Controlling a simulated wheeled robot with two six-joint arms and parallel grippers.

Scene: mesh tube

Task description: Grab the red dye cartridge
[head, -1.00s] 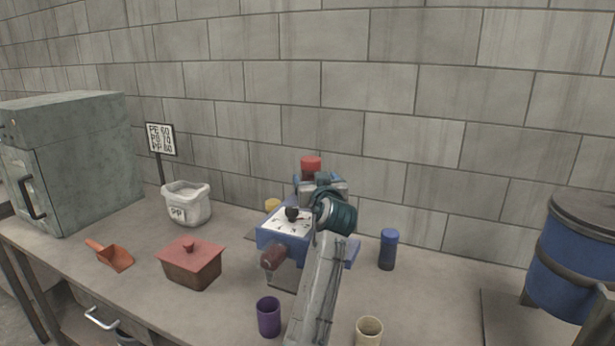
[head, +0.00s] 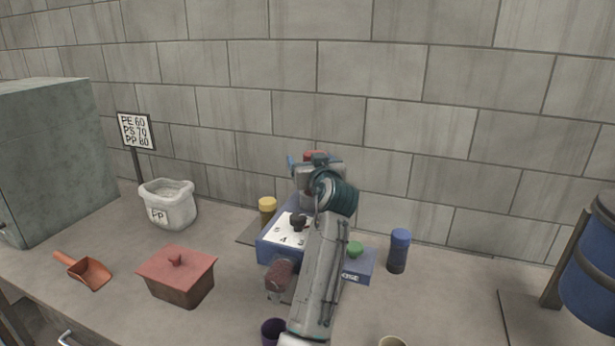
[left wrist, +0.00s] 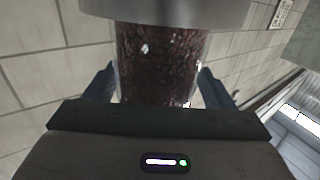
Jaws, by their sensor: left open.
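A red piece (head: 314,155) shows on top of the blue machine (head: 272,250), largely hidden behind my left gripper (head: 317,164). In the left wrist view a dark red, see-through cylinder with speckled contents (left wrist: 158,65) fills the middle. It meets a wide grey collar (left wrist: 180,10) at the picture's top. It appears to be the same red piece. My left gripper (left wrist: 156,73) is open, with one finger on each side of the cylinder. A gap shows at the left finger; contact on the right is unclear.
A blue cylinder (head: 398,252) stands right of the machine, a yellow one (head: 267,208) behind it. A purple cup (head: 273,332) and cream cup (head: 392,342) are in front. A lidded red box (head: 178,280), orange scoop (head: 86,272) and PP bag (head: 168,206) are left.

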